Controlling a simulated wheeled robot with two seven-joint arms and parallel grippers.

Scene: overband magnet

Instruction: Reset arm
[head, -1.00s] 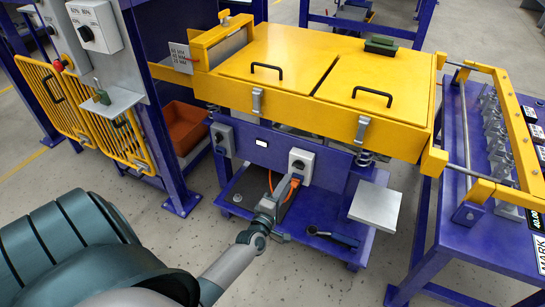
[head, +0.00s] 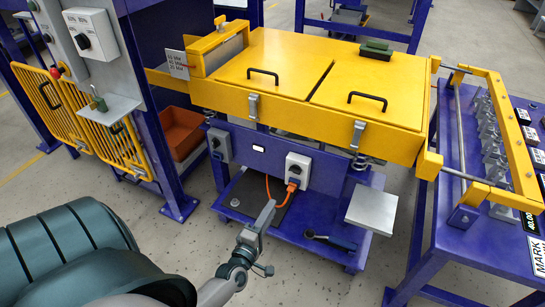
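My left gripper (head: 265,215) is in the lower middle of the head view, on an arm coming in from the bottom left. It is seen nearly edge-on, so I cannot tell whether its fingers are apart or together. It is in front of and below a grey socket box (head: 297,168) on the blue frame, apart from it. An orange plug (head: 293,185) sits at the box's lower part, and its orange cable (head: 268,188) hangs down behind the gripper. My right gripper is not in view.
A yellow two-lidded machine (head: 305,75) stands above the socket box. A blue table (head: 485,245) with a yellow rail is at right. Yellow mesh gates (head: 75,120) and a blue post are at left. A grey plate (head: 371,209) juts out at lower right. Floor in front is clear.

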